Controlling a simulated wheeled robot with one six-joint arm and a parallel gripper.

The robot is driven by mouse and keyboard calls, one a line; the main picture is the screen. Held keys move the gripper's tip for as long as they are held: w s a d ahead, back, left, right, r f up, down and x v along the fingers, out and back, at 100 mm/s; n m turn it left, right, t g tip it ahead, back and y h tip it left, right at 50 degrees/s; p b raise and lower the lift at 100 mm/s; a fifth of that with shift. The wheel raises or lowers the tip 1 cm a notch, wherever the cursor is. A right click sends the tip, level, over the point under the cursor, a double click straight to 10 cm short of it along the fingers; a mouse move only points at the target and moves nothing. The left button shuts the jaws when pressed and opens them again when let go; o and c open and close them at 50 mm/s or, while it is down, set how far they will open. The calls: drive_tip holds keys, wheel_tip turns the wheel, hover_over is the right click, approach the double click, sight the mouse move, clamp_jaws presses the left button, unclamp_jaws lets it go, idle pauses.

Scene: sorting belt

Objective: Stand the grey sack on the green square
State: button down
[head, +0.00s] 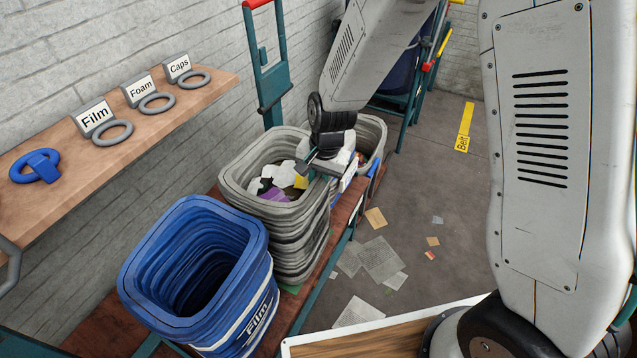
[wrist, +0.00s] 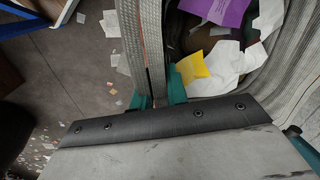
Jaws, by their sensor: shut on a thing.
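The grey sack (head: 283,239) stands upright on the brown bench, its open top showing white, purple and yellow scraps. My gripper (head: 318,172) is shut on the right side of its rim. In the wrist view the teal fingers of my gripper (wrist: 159,92) close around the woven rim of the grey sack (wrist: 134,40), with the scraps to the right. A small green patch (head: 291,288) shows at the sack's front base; the rest is hidden, so I cannot tell how far the sack covers it.
A blue Film sack (head: 165,255) stands close in front on the bench. Another grey container (head: 371,137) is just behind my gripper. A wall shelf (head: 185,108) with labelled rings is at left. Paper scraps (head: 381,258) litter the floor at right.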

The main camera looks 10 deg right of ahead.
drive_tip(key=shift+f, duration=0.45)
drive_tip(key=c, duration=1.4)
unclamp_jaws()
drive_tip(key=shift+f, duration=0.15)
drive_tip(key=r, duration=0.4)
drive_tip(key=d+r, duration=0.1)
drive_tip(key=r, duration=0.3)
drive_tip(key=s+r, duration=0.1)
drive_tip(key=r, duration=0.3)
drive_tip(key=shift+d+r, duration=0.2)
drive_tip(key=shift+d, duration=0.1)
drive_tip(key=s+d+r+n, duration=0.2)
drive_tip(key=s+d+r, duration=0.3)
drive_tip(key=s, duration=0.3)
drive_tip(key=s+d+r+n+h, duration=0.1)
drive_tip(key=s+d+r+n, duration=0.1)
drive_tip(key=s+d+r, duration=0.3)
drive_tip(key=s+d+r+n, duration=0.2)
drive_tip(key=s+d+r, duration=0.2)
drive_tip(key=s, duration=0.8)
drive_tip(key=shift+s+d+r, duration=0.1)
drive_tip(key=shift+d+r, duration=0.3)
drive_tip(key=shift+r, duration=0.2)
